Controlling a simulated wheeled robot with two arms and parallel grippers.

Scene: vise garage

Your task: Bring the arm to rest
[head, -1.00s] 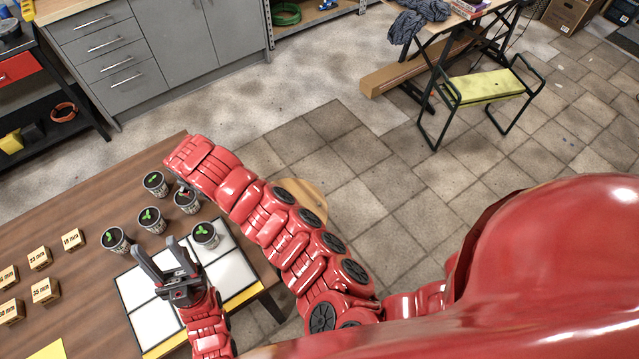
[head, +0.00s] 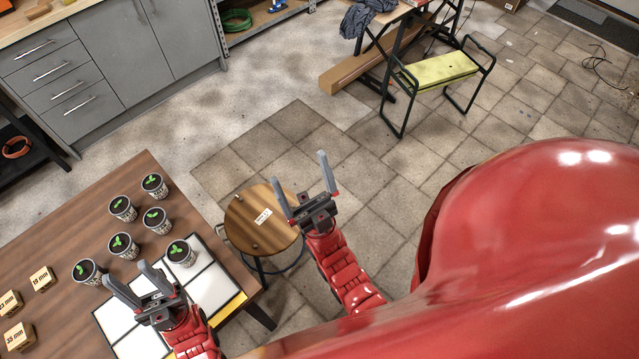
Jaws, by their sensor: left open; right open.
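My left gripper (head: 139,288) is open and empty above the white tiled board (head: 211,288) at the near right corner of the wooden table. My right gripper (head: 300,190) is open and empty. Its fingers point up and away, over the floor just right of the round wooden stool (head: 246,232), clear of the table. Much of both arms is hidden below the picture edge and behind my red body.
Several small pots with green sprouts (head: 156,220) stand on the table (head: 60,225) near the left gripper. Small wooden blocks marked in mm (head: 42,279) lie at its left. A green-yellow bench (head: 440,70) stands farther back. Tiled floor (head: 370,200) is open on the right.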

